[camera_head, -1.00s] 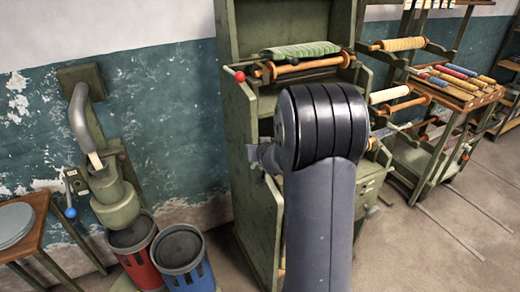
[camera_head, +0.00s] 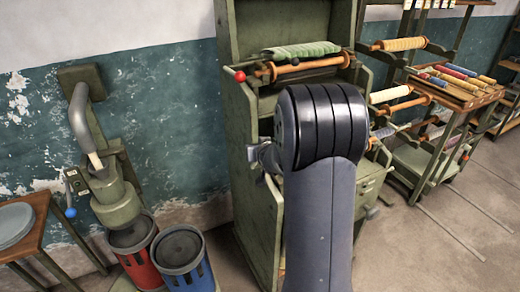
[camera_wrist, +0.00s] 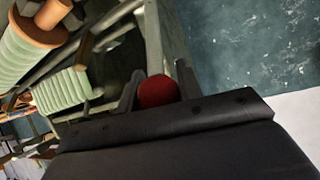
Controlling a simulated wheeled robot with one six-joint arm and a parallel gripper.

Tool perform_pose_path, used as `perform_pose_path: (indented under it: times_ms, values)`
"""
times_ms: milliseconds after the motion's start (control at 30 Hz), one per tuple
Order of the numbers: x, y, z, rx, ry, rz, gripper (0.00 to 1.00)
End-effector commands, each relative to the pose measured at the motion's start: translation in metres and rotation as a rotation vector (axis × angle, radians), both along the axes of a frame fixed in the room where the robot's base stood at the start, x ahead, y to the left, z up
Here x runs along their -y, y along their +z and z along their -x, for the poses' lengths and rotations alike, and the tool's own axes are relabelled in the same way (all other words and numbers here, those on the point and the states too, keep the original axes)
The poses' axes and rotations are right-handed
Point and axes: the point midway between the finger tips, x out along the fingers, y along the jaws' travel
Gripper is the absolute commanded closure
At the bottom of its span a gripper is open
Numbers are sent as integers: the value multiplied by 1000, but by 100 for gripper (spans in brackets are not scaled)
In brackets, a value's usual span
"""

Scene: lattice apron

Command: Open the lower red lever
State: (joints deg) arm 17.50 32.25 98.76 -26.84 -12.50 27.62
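In the camera_head view a red ball knob (camera_head: 240,76) sits at the upper left front edge of the green cabinet (camera_head: 258,215). My gripper (camera_head: 254,153) is lower, beside the cabinet's left side, partly hidden behind my own arm. In the camera_wrist view a red ball (camera_wrist: 158,91) shows just past the dark gripper body, between the two grey fingers of my gripper (camera_wrist: 158,84). The fingers stand apart on either side of it; contact is not clear. No second red knob shows on the cabinet in the camera_head view, where my arm covers part of its front.
A roller with green thread (camera_head: 302,50) lies across the cabinet. At left are a grey pipe machine (camera_head: 115,195), a blue-knobbed lever (camera_head: 70,212), a red bin (camera_head: 140,262) and a blue bin (camera_head: 190,270). A rack of spools (camera_head: 450,95) stands right. Floor is bare at lower right.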

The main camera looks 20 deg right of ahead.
Motion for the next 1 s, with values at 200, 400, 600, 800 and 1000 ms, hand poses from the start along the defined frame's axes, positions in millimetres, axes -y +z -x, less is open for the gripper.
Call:
perform_pose_path:
  times_ms: [200, 400, 600, 800, 1000]
  values:
    - [-2, -3, 0, -6, 3, -1, 51]
    - [-1, -2, 0, -4, 2, -1, 45]
    - [-1, 1, 3, -2, 1, 0, 45]
    - [-5, 13, 23, -2, 0, 0, 45]
    - [-11, 32, 54, -2, 1, 0, 45]
